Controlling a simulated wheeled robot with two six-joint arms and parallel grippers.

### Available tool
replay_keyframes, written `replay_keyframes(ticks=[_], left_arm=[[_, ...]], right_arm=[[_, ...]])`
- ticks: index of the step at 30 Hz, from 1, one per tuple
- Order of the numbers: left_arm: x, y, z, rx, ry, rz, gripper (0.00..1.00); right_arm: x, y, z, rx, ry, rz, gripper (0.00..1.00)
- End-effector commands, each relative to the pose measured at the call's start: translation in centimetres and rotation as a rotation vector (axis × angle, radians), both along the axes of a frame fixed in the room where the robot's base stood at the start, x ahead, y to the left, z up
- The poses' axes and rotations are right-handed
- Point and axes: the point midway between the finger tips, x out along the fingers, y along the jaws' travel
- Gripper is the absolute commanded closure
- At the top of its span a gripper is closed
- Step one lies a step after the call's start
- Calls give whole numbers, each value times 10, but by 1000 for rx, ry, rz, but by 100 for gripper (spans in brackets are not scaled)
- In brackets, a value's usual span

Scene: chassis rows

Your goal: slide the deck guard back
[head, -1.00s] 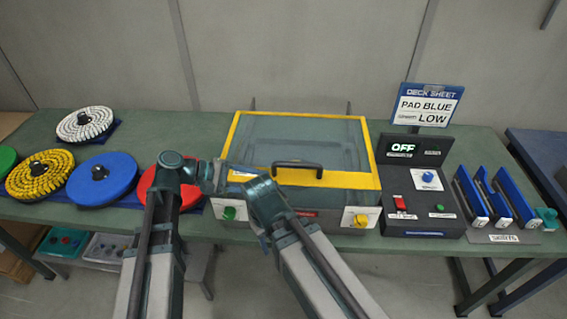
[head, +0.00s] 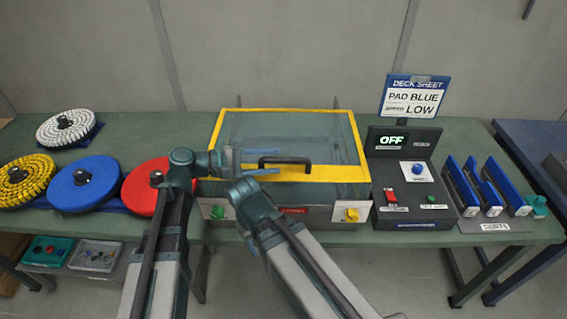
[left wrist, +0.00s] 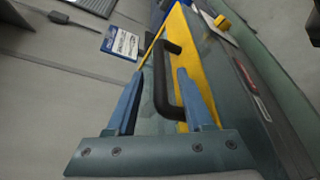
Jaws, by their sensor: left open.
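The deck guard (head: 342,140) is a clear cover with a yellow frame, lying over the grey machine box (head: 318,215) in the head view. Its black bar handle (head: 303,161) stands on the front yellow strip, and the handle also shows in the left wrist view (left wrist: 160,85). My left gripper (head: 277,162) is open at the handle's left end, its blue fingers pointing right. In the left wrist view its fingers (left wrist: 160,92) lie either side of the handle, not visibly closed on it. My right arm rises in front of the box; its fingers do not show.
Red (head: 143,188), blue (head: 84,184), yellow (head: 22,181) and white (head: 65,129) pads lie at left. A control panel (head: 406,178) reading OFF, a sign (head: 413,97) and a blue slotted rack (head: 490,190) stand at right. Green (head: 217,212) and yellow (head: 351,215) knobs are on the box front.

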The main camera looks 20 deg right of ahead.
Motion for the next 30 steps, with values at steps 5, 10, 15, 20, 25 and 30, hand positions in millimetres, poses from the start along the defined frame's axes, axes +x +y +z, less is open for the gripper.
replay_keyframes(ticks=[5, 10, 15, 20, 25, 30], left_arm=[[1, -25, -7, 1, 1, -3, 48], [1, -37, -8, 1, 1, 0, 48], [1, -40, -9, 0, 1, 0, 48], [1, -40, -9, 0, 0, 0, 48], [1, -40, -9, 0, 0, 0, 73], [1, -40, -9, 0, 0, 0, 100]], right_arm=[[0, 0, -7, 0, 0, 0, 50], [0, 0, -8, 0, 0, 0, 50], [0, 0, -9, 0, 0, 0, 50], [0, 0, -9, 0, 0, 0, 50], [0, 0, -9, 0, 0, 0, 50], [0, 0, -9, 0, 0, 0, 50]])
